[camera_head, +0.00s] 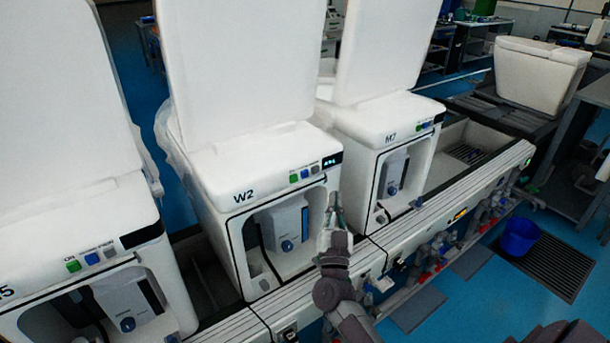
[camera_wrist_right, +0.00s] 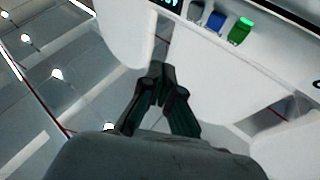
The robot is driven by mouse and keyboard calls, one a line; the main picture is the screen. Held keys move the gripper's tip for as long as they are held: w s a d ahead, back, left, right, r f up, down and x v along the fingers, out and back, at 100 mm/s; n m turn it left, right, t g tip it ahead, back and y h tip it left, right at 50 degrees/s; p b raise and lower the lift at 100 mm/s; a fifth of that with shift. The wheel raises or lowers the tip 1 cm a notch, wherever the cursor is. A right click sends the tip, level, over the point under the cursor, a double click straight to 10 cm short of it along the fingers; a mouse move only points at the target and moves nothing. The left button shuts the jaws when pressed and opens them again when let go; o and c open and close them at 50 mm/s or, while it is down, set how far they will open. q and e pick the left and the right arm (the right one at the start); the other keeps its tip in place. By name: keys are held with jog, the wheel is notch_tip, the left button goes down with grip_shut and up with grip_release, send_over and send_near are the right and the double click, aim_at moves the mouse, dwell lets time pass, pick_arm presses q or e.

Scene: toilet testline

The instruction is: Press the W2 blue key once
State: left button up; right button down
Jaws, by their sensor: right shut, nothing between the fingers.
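The W2 unit (camera_head: 225,180) is a white toilet test unit in the middle of the head view, with its lid up. Its front panel has a green key (camera_head: 294,178), the W2 blue key (camera_head: 304,174), a grey key (camera_head: 314,169) and a dark display (camera_head: 332,160). My right gripper (camera_head: 335,203) is shut and empty, in front of the unit's right side, lower than the keys and right of them. In the right wrist view the shut fingertips (camera_wrist_right: 160,72) point up toward the panel, apart from the blue key (camera_wrist_right: 216,20). My left gripper is out of view.
The M7 unit (camera_head: 378,130) stands right of W2, and another unit (camera_head: 85,250) stands left; both lids are up. A rail (camera_head: 440,222) with fittings runs along the front. A blue bucket (camera_head: 519,236) sits on the floor at the right.

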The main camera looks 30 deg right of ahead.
aim_at(305, 174)
jog(key=w+b, duration=0.4)
jog(key=w, duration=0.4)
jog(key=shift+w+a, duration=0.35)
jog(key=shift+a, duration=0.05)
jog(key=shift+w, duration=0.15)
dwell(1.0)
jog(key=shift+w, duration=0.3)
jog(key=shift+w+b, duration=0.4)
dwell(0.6)
jog(key=shift+s, duration=0.1)
jog(key=shift+s+p, duration=0.65)
jog(key=shift+s, duration=0.1)
